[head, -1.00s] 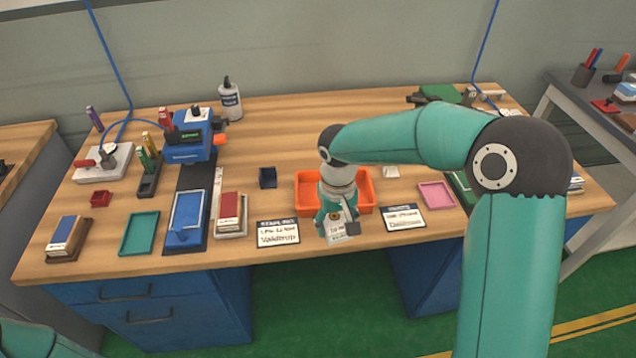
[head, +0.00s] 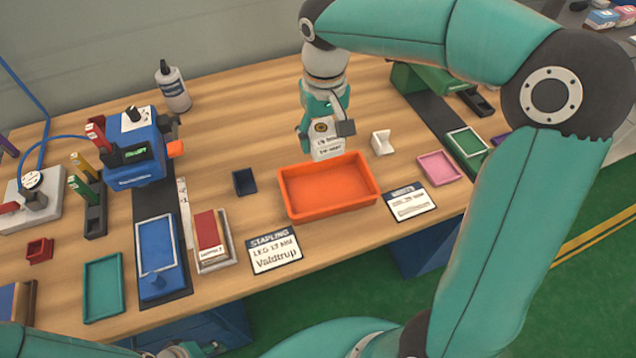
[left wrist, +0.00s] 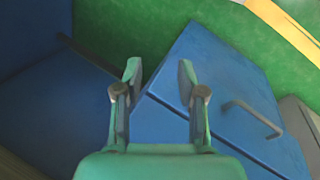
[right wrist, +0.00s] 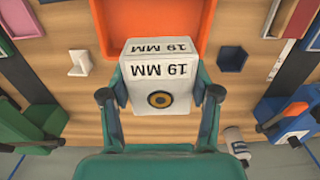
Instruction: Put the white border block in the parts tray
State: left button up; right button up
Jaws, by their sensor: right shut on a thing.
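The white border block (head: 328,148), printed 19 MM with a dark and gold ring, is held in my right gripper (head: 325,128). Its lower end overlaps the back rim of the orange parts tray (head: 330,205) in the head view; the height between them is hard to tell. The tray looks empty. In the right wrist view the block (right wrist: 160,85) sits between both fingers, with the tray (right wrist: 110,40) beyond it. My left gripper (left wrist: 158,85) is open and empty in the left wrist view, above the blue cabinets.
A small white angled piece (head: 382,142) and a dark blue bin (head: 244,181) stand near the tray. A stapling card (head: 273,250), a second card (head: 410,202) and a pink tray (head: 438,167) lie around it. A blue machine (head: 137,150) stands left.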

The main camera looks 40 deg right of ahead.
aim_at(321, 193)
notch_tip(321, 193, down, 16)
jog(key=shift+a+f, duration=0.15)
jog(key=shift+f, duration=0.1)
dwell(0.3)
jog(key=shift+f+b, duration=0.15)
jog(key=shift+b, duration=0.15)
jog(key=o, duration=1.2)
jog(key=shift+w, duration=0.1)
notch_tip(321, 193, up, 12)
jog(key=shift+r+p, duration=0.2)
jog(key=shift+p, duration=0.1)
